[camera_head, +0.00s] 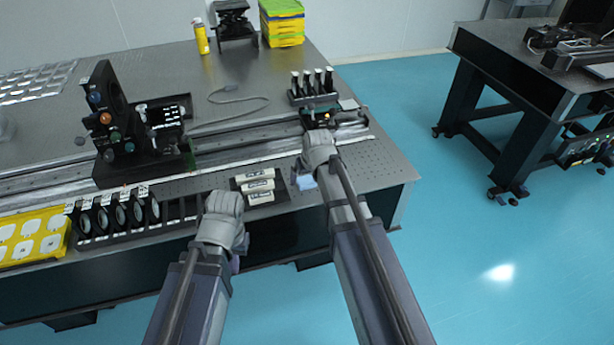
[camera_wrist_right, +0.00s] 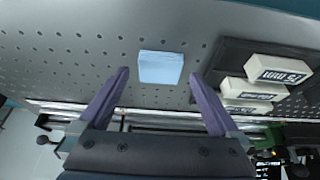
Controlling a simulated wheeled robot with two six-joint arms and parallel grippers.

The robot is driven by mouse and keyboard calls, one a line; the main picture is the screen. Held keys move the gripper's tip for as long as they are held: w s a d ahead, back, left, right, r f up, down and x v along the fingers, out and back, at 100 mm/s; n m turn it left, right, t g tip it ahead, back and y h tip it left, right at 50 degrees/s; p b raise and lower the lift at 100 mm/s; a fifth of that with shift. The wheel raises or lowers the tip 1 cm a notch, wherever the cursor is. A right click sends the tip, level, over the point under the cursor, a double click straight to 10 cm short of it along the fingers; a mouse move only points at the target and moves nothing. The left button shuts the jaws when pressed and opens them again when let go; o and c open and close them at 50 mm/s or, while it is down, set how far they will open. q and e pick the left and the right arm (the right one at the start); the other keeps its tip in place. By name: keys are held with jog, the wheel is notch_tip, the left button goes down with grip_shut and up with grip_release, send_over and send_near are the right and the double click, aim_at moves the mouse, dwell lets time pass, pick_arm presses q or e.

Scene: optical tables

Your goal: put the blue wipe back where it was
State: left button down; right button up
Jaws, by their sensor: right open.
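The blue wipe (camera_wrist_right: 160,67) is a small light-blue square block on the perforated tabletop. It also shows in the head view (camera_head: 306,182), partly hidden by my right gripper (camera_head: 306,166). In the right wrist view my right gripper (camera_wrist_right: 159,76) is open, with the wipe between and slightly beyond its two purple fingertips. There are visible gaps on both sides of the wipe. My left gripper (camera_head: 222,212) is over the table's front edge, away from the wipe; its fingers are hidden, so its opening cannot be told.
A dark tray with white labelled blocks (camera_head: 258,185) lies left of the wipe. A rack of round lenses (camera_head: 118,214) and a yellow tray (camera_head: 33,238) stand further left. A rail (camera_head: 230,155) runs behind. Perforated tabletop (camera_head: 365,172) is clear to the right.

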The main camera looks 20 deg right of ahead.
jog(key=p+v, duration=0.9)
jog(key=v, duration=0.2)
jog(key=s+a+f+n+g, duration=0.1)
jog(key=s+a+g, duration=0.1)
jog(key=s+a, duration=0.4)
jog(key=s+a+n+g+h, duration=0.1)
jog(key=s+a+n+g, duration=0.1)
jog(key=s+a, duration=0.5)
jog(key=s+g, duration=0.1)
jog(key=s, duration=0.4)
jog(key=shift+s+a+f+h, duration=0.25)
jog(key=shift+s+f+h, duration=0.05)
jog(key=shift+s+f, duration=0.1)
